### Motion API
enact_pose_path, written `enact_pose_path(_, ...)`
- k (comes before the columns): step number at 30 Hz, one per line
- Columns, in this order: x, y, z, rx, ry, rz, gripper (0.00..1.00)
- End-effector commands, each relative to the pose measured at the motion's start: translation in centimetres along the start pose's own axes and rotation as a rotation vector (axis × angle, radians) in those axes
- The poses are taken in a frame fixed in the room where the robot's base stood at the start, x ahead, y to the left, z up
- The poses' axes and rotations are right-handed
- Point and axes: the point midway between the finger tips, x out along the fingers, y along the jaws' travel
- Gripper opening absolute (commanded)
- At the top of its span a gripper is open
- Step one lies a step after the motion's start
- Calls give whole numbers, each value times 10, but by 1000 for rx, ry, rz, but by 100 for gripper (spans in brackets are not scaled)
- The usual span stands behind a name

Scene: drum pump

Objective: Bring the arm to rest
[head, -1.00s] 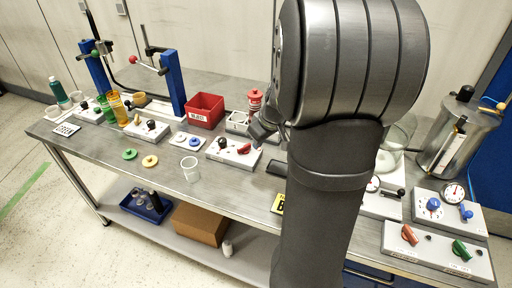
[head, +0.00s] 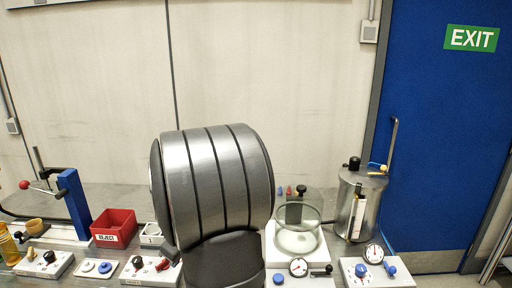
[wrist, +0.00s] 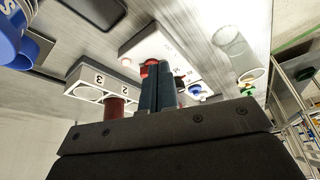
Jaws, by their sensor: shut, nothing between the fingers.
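My arm stands in the middle of the head view and hides part of the bench behind it. My gripper (wrist: 160,88) shows in the wrist view with its fingers together and nothing between them. The fingertips overlap the red knob (wrist: 148,66) of a white control panel (wrist: 165,48) in that picture; I cannot tell whether they touch. In the head view a dark part of my wrist shows left of my arm, near a panel with a red lever (head: 163,265).
A red reject bin (head: 114,228), a glass chamber (head: 298,230) and a steel drum (head: 358,205) stand on the bench. The wrist view shows a numbered holder (wrist: 97,82) and a clear cup (wrist: 238,52) close by. A blue door (head: 450,130) is at right.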

Motion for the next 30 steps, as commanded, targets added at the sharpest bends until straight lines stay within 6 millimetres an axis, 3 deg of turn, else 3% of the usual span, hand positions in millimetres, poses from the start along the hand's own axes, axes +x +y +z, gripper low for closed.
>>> enact_pose_path(11,63,6,0,-4,-4,-4,0)
enact_pose_path(30,68,45,-11,-514,-42,-188,0)
